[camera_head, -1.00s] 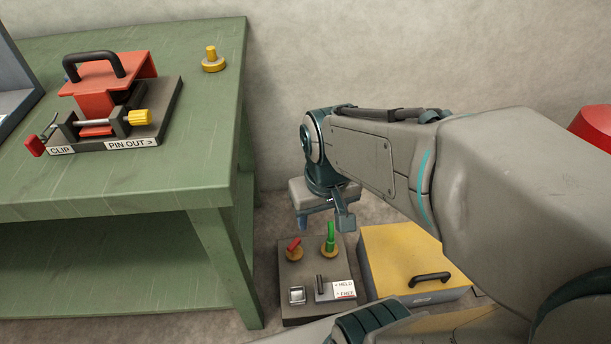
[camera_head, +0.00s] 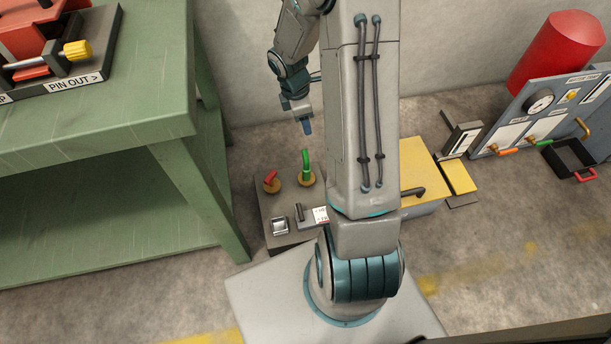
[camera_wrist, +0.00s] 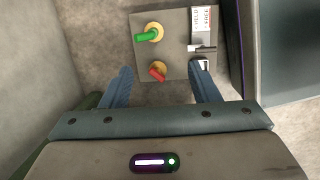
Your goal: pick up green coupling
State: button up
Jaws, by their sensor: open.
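A green bent piece (camera_head: 306,163), which looks like the green coupling, stands up from a round brass base on a low dark box on the floor. It also shows in the wrist view (camera_wrist: 147,36), beyond my fingertips and left of centre. A red piece (camera_head: 270,178) on a similar brass base is beside it; in the wrist view it (camera_wrist: 157,74) lies between the fingertips in the picture. My gripper (camera_head: 306,128) is open and empty, pointing down above the box. In the wrist view its two blue fingers (camera_wrist: 161,69) are spread apart. Contact with either piece is not visible.
The dark box (camera_head: 268,210) also carries a small lever by a HELD/FREE label. A yellow-topped box (camera_head: 420,165) stands close on its right, and the green table (camera_head: 165,120) on its left. Farther right are a gauge panel (camera_head: 535,125) and a red cylinder (camera_head: 556,50).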

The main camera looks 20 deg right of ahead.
aim_at(307, 168)
jog(key=w+d+f+n+b, duration=0.1)
jog(key=f+n, duration=0.2)
jog(key=f, duration=0.6)
jog(key=w+d+f+n+y+b, duration=0.1)
jog(key=f+n, duration=0.2)
jog(key=f, duration=0.7)
jog(key=w+d+f+n+y+b, duration=0.1)
jog(key=f+n+b, duration=0.1)
jog(key=f, duration=0.7)
jog(key=shift+w+f+n, duration=0.25)
jog(key=shift+f+n, duration=0.1)
jog(key=shift+n, duration=0.25)
jog(key=shift+a+f+b, duration=0.15)
jog(key=shift+f+b, duration=0.75)
jog(key=shift+f, duration=0.6)
jog(key=shift+a+f+b, duration=0.15)
jog(key=shift+f+b, duration=0.7)
jog(key=shift+f, duration=0.65)
jog(key=shift+r, duration=0.1)
grip_shut()
